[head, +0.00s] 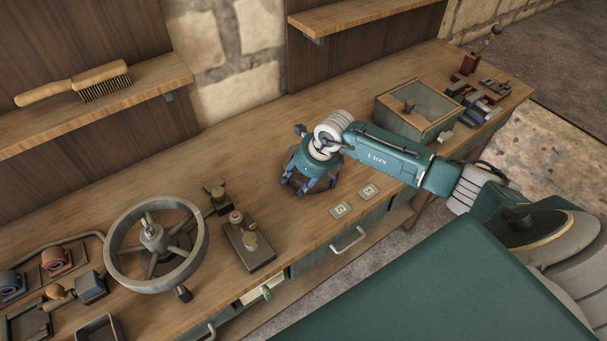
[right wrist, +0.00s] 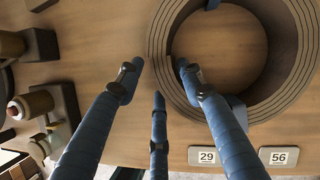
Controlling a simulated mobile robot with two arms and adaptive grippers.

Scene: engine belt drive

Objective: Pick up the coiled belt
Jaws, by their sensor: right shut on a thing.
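The coiled belt (head: 322,183) is a dark brown ring on the wooden bench, partly hidden by my right gripper in the head view. In the right wrist view the coiled belt (right wrist: 262,113) shows as concentric layers around an open middle. My right gripper (head: 308,187) is over the belt's left side. In the right wrist view its blue fingers (right wrist: 155,72) straddle the left part of the coil wall, one at the inner side and the others outside it. It is shut on the belt. My left gripper is not in view.
Tags 29 (right wrist: 207,156) and 56 (right wrist: 279,156) lie on the bench in front of the belt. A spoked wheel (head: 113,254) and a small fixture (head: 246,246) stand to the left. A glass-lidded box (head: 396,124) stands to the right. Shelves hang behind.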

